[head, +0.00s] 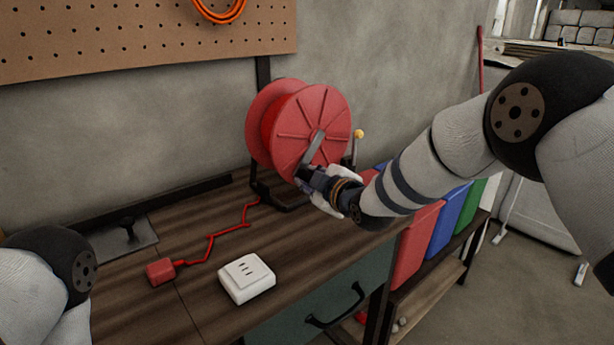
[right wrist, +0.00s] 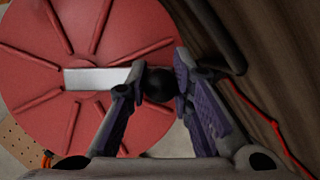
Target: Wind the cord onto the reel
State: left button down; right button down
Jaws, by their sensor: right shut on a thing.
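The red reel (head: 325,112) stands on a dark frame at the back of the workbench, with a grey crank arm (head: 315,146) on its face. My right gripper (head: 308,177) is at the lower end of the crank. In the right wrist view its fingers are shut on the crank's dark knob (right wrist: 158,86), beside the pale crank arm (right wrist: 92,78). The red cord (head: 211,237) lies in a zigzag on the bench, from the reel's base to a red plug block (head: 160,271). It also shows in the right wrist view (right wrist: 262,115). My left gripper is out of view.
A white socket box (head: 247,279) sits on the bench right of the plug block. A lever with a yellow knob (head: 358,134) stands beside the reel. Red, blue and green bins (head: 417,245) stand at the bench's right. A pegboard (head: 140,38) hangs behind.

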jog(key=shift+w+d+f, duration=0.55)
jog(key=shift+d+f, duration=0.2)
jog(key=shift+d, duration=0.1)
jog(key=shift+w+d, duration=0.3)
jog(key=shift+d, duration=0.1)
jog(key=shift+w+d, duration=0.1)
